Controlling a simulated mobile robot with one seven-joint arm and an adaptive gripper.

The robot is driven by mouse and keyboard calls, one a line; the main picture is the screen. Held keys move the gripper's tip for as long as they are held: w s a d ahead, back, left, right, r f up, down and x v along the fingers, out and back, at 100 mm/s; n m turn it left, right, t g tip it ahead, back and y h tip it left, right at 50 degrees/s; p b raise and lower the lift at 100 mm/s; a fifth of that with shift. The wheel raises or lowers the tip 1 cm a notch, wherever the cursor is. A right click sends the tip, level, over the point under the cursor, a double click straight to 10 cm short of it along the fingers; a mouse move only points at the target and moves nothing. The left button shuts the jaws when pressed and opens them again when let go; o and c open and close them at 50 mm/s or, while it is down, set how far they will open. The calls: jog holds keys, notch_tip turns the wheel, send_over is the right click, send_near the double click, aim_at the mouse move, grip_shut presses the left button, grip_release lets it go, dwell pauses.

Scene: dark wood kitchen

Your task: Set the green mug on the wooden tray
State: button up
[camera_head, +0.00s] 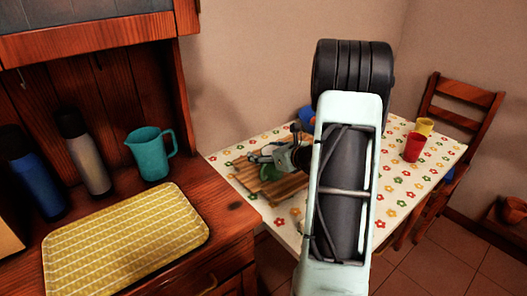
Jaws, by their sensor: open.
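The green mug (267,173) shows as a small green shape over the slatted wooden tray (244,180), on the table in the middle of the view. It looks upright, but my gripper partly covers it; I cannot tell for certain that it rests on the slats. My gripper (258,157) is open, close to the mug and just above it in the picture. My arm crosses in front and hides the right part of the tray.
The table (396,200) has a flowered cloth. A red cup (413,147), a yellow cup (424,127) and a blue item (307,116) stand on it. On the left counter are a teal jug (150,153), two bottles and a yellow woven tray (126,240). A chair (462,112) stands behind.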

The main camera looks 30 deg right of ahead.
jog(key=shift+r, duration=0.2)
jog(key=p+v, duration=0.1)
jog(key=v, duration=1.1)
jog(key=shift+p, duration=0.35)
jog(key=shift+f, duration=0.2)
